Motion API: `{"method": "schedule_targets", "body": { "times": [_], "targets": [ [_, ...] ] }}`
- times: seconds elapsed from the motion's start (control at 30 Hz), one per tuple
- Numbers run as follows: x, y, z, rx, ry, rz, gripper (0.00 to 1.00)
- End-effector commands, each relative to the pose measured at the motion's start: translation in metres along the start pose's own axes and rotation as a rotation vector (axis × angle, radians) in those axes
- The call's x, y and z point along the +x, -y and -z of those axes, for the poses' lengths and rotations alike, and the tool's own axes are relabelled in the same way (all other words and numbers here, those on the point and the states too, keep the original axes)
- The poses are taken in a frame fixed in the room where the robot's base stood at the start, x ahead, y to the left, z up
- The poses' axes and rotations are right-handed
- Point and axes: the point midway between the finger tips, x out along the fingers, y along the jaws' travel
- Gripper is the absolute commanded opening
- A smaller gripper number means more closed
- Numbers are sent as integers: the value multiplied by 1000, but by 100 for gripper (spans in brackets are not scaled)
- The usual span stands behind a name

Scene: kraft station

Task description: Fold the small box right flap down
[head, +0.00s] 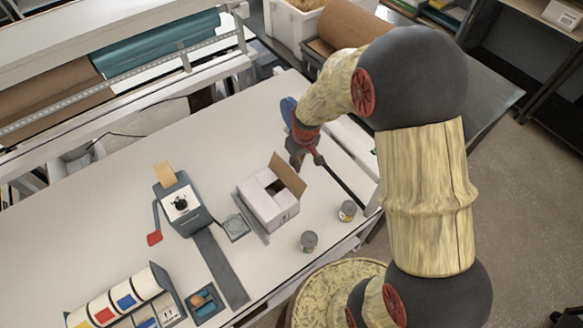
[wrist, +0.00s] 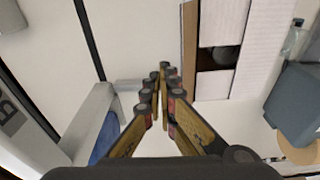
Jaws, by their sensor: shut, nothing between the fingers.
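The small white box (head: 268,212) sits on the table near its right part, with white panels over part of its top and a dark gap between them. One flap (head: 289,174) stands up at its far right side, brown on its inner face. In the wrist view the box (wrist: 262,50) is at the upper right, and the raised flap (wrist: 190,45) is a narrow brown strip along its left edge. My gripper (head: 319,160) is shut and empty, just beyond the flap, on its outer side. In the wrist view my fingertips (wrist: 163,72) are close to the flap's lower end; contact cannot be told.
Two cans, one (head: 308,241) in front of the box and one (head: 347,210) to its right, stand near the table edge. A grey dispenser (head: 182,205) with a red-handled crank stands left of the box. Label rolls (head: 115,300) are at lower left. The table's left middle is clear.

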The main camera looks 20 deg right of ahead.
Motion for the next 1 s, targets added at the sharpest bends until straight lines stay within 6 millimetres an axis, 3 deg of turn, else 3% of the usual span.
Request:
{"method": "schedule_targets", "body": {
  "times": [0.27,1.0],
  "targets": [
    [0,2,0,-1,0,0,0],
    [-3,56,-3,-1,0,0,0]
  ]
}}
